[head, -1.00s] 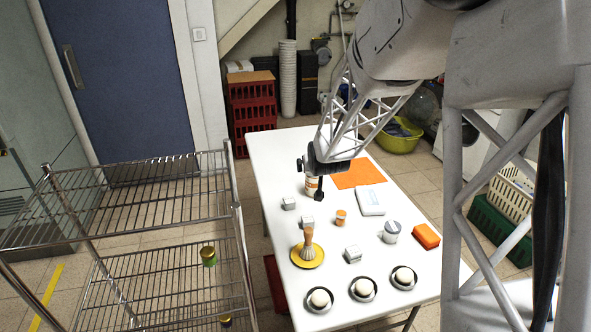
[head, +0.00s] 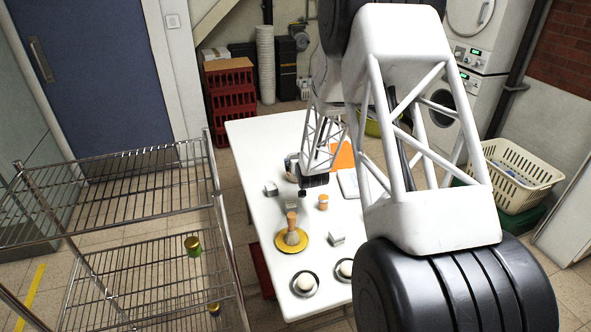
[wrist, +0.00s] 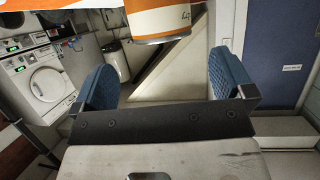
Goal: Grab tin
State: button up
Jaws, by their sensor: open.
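In the wrist view an orange and white tin (wrist: 155,22) with a metal rim hangs into the top of the picture, cut off by the edge. My gripper (wrist: 162,75) is open, its two blue pads apart with nothing between them. The tin appears just beyond the pads, between their lines. In the head view my gripper (head: 302,188) is low over the white table, and my arm hides much of it. A pale piece of the tin (head: 291,168) shows beside it.
The table (head: 255,150) also holds a small orange jar (head: 323,202), a brush on a yellow plate (head: 291,241), grey blocks (head: 271,188) and white balls in dark dishes (head: 305,283).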

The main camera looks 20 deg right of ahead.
jog(key=shift+w, duration=0.15)
jog(key=shift+x, duration=1.15)
jog(key=shift+w+f, duration=0.1)
jog(key=shift+w, duration=0.05)
jog(key=shift+x, duration=2.45)
jog(key=shift+a, duration=0.1)
jog(key=c, duration=1.5)
